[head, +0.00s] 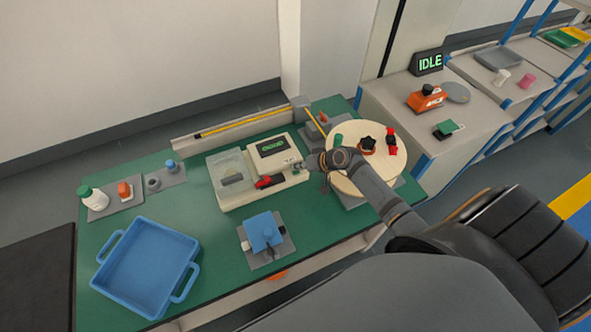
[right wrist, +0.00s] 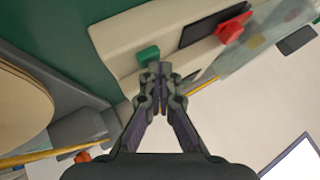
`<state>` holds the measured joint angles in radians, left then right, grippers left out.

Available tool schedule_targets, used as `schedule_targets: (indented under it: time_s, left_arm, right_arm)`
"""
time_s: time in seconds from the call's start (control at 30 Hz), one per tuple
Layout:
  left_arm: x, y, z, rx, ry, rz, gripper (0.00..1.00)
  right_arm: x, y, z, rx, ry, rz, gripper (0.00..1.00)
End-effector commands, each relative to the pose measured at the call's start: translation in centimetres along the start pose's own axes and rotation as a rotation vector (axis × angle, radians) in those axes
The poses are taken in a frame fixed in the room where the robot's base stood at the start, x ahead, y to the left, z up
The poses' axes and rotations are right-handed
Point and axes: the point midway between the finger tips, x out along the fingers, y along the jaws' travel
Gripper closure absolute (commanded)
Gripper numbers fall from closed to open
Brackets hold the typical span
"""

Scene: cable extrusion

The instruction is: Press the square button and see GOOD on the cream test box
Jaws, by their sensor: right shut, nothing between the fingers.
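The cream test box (head: 236,197) stands mid-table in the head view. Its dark display (head: 272,147) shows short green text, too small to read surely. A red lever (head: 268,182) lies on its front part, beside a clear cover (head: 230,172). In the right wrist view the green square button (right wrist: 148,55) sits on the cream box (right wrist: 115,45). My right gripper (right wrist: 160,75) is shut and empty, its fingertips at the button's edge; I cannot tell whether they touch it. In the head view the right gripper (head: 301,166) reaches the box's right end. My left gripper is not in view.
A blue tray (head: 118,240), a blue block on a grey plate (head: 275,257) and a bottle (head: 92,198) stand left and front. A round cream turntable (head: 345,185) lies under my right arm. An IDLE sign (head: 430,63) stands on the back-right bench.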

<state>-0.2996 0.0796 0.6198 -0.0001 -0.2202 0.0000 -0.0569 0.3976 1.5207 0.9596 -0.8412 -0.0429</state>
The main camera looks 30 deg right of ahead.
Motion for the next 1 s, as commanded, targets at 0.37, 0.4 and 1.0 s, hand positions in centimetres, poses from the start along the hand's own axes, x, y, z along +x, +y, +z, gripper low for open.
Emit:
schedule_targets:
  time_s: [0.37,0.4,1.0]
  left_arm:
    - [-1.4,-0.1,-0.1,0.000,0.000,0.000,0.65]
    - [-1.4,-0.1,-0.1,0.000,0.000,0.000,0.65]
    - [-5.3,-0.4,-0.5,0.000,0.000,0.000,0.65]
  right_arm:
    - [-1.0,-0.7,-0.7,0.000,0.000,0.000,1.00]
    - [-1.0,-0.7,-0.7,0.000,0.000,0.000,1.00]
    - [-4.0,-2.9,-2.9,0.000,0.000,0.000,1.00]
